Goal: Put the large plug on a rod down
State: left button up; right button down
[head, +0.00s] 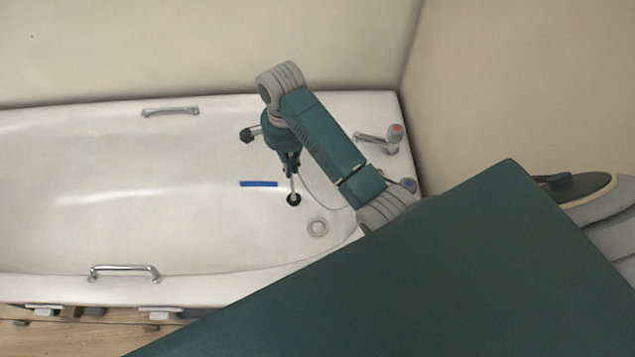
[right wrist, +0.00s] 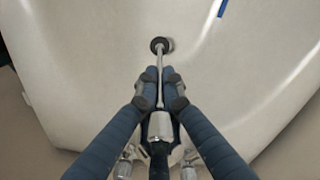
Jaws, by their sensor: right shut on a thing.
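The large plug on a rod (head: 293,199) has a dark round plug at the lower end of a thin metal rod. My right gripper (head: 291,168) is shut on the rod and points down over the bathtub. In the right wrist view, the two fingers of the right gripper (right wrist: 161,85) close on the rod from both sides, and the plug (right wrist: 161,45) shows beyond the fingertips. I cannot tell whether the plug touches the tub floor. My left gripper is not in view.
A blue strip (head: 258,184) lies left of the plug. Taps (head: 395,134) stand at the right end. Handrails (head: 125,270) line the sides. The tub's left part is clear.

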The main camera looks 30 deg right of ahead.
pick_arm(q)
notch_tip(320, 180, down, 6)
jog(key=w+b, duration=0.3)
jog(key=b, duration=0.4)
pick_arm(e)
jog(key=d+f+m, duration=0.1)
jog(key=d+f, duration=0.7)
jog(key=f, duration=0.3)
pick_arm(q)
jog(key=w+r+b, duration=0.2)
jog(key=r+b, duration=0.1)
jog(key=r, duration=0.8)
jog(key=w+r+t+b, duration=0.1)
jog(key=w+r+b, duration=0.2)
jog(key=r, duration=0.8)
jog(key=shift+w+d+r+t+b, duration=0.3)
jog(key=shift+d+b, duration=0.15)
jog(key=shift+b, duration=0.15)
pick_arm(e)
notch_tip(320, 180, down, 20)
jog(key=shift+w+r, duration=0.15)
jog(key=shift+f, duration=0.3)
jog(key=c, duration=2.3)
grip_release()
jog(key=shift+f, duration=0.1)
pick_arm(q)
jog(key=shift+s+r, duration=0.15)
pick_arm(e)
jog(key=o, duration=0.4)
